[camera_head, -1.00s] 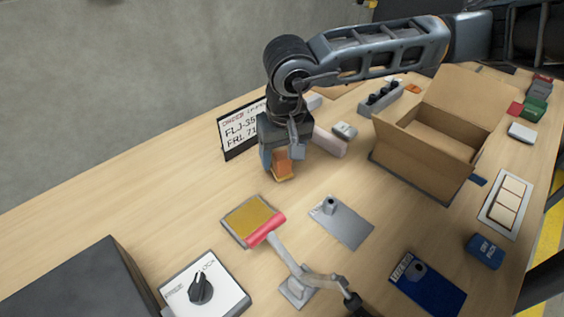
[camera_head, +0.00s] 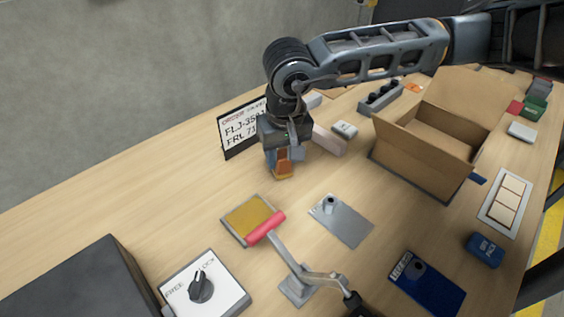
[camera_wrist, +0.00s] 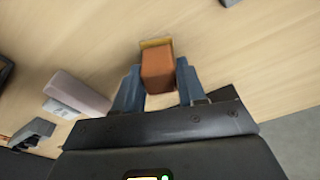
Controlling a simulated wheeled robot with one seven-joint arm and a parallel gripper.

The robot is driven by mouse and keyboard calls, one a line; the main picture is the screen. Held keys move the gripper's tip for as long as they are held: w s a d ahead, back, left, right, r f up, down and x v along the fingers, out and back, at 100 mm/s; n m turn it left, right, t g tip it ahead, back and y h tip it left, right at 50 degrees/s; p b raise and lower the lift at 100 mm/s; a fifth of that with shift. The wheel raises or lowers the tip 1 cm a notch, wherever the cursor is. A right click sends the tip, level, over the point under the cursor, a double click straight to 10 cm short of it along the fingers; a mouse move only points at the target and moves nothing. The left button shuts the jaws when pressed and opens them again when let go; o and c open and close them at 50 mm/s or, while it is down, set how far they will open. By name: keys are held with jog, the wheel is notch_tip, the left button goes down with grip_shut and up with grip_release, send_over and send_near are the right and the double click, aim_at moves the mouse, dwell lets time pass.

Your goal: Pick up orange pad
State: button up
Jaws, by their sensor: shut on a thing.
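The orange pad (camera_head: 281,168) is a small block with a brown-orange body and a yellower base. It is upright between the fingers of my gripper (camera_head: 281,160), near the sign. In the wrist view the orange pad (camera_wrist: 158,70) sits between the two blue-grey fingers of my gripper (camera_wrist: 158,88), which are shut on its sides. I cannot tell for sure whether its base touches the table or is just above it.
An order sign (camera_head: 240,130) stands close behind my gripper, and a pinkish block (camera_head: 329,140) lies to its right. An open cardboard box (camera_head: 400,148) is further right. A yellow pad with a red-handled lever (camera_head: 265,228) and a grey plate (camera_head: 342,222) lie in front.

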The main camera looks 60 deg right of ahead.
aim_at(282, 154)
notch_tip(282, 154, up, 10)
jog(key=shift+r+b, duration=0.1)
jog(key=shift+b, duration=0.3)
dwell(0.3)
jog(key=o, duration=0.5)
jog(key=shift+c, duration=1.4)
